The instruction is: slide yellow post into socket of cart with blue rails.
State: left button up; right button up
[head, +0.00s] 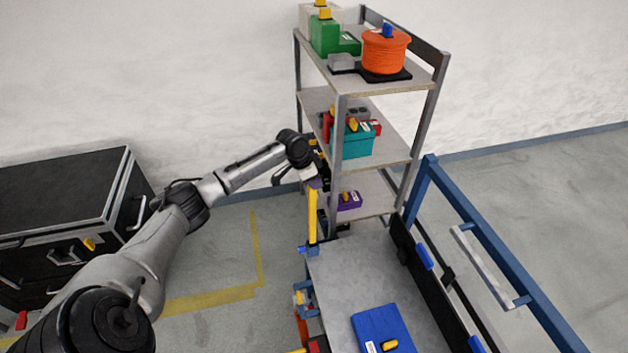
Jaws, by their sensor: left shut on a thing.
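The yellow post (312,216) stands upright at the near left corner of the shelf rack, beside the cart's left edge. My left gripper (315,184) is shut on its upper end. The cart with blue rails (350,270) has a grey deck and a blue frame on its right. A blue socket (308,249) is at the cart's far left corner, right at the post's lower end. I cannot tell whether the post's end is inside the socket or just above it. The right gripper is not in view.
A grey shelf rack (340,150) with several boxes and an orange cable reel (385,50) stands behind the cart. A blue case (383,328) lies on the deck. A black flight case (65,215) stands at left. Floor between is clear, with yellow tape (210,298).

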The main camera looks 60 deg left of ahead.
pick_arm(q)
jog(key=shift+f+b, duration=2.35)
jog(key=shift+f, duration=1.2)
jog(key=o, duration=0.9)
jog(key=shift+f, duration=0.1)
jog(key=shift+o, duration=0.2)
jog(key=p, duration=0.1)
send_near(314, 194)
jog(key=a+r, duration=0.2)
jog(key=shift+s+d+f, duration=0.15)
jog(key=shift+s+d, duration=0.05)
jog(key=shift+s, duration=0.1)
